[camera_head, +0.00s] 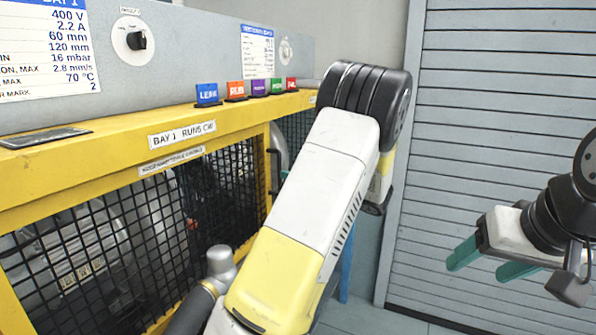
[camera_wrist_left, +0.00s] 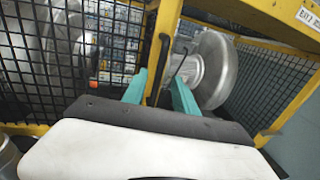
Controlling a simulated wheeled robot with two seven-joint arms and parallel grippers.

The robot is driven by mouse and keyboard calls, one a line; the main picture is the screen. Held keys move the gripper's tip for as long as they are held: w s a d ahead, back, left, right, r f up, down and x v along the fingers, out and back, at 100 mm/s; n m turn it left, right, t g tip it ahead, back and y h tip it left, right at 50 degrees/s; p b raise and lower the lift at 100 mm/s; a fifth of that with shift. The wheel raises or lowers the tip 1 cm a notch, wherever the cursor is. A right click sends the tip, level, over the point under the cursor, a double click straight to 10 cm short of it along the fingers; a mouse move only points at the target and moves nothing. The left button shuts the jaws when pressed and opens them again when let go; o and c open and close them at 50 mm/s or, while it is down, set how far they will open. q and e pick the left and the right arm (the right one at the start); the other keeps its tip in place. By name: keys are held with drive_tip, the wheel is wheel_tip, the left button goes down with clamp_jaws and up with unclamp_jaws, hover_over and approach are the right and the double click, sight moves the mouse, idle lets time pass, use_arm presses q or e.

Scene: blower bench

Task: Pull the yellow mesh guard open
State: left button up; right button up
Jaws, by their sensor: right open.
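The yellow mesh guard (camera_head: 108,183) has a yellow frame with black wire mesh and looks closed across the front of the bench in the head view. A dark upright handle (camera_head: 275,172) shows at its right end. My left arm hides what lies right of it, including my left gripper, in the head view. In the left wrist view, my left gripper (camera_wrist_left: 158,92) has its teal fingers apart. A dark bar stands between or just beyond them; I cannot tell which, and no grip shows. My right gripper (camera_head: 488,262) is open and empty at the right, far from the guard.
Coloured label blocks (camera_head: 236,91) and a black knob (camera_head: 136,40) sit above the guard.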

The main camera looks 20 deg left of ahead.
use_arm(q)
drive_tip(key=shift+x, duration=2.75)
clamp_jaws()
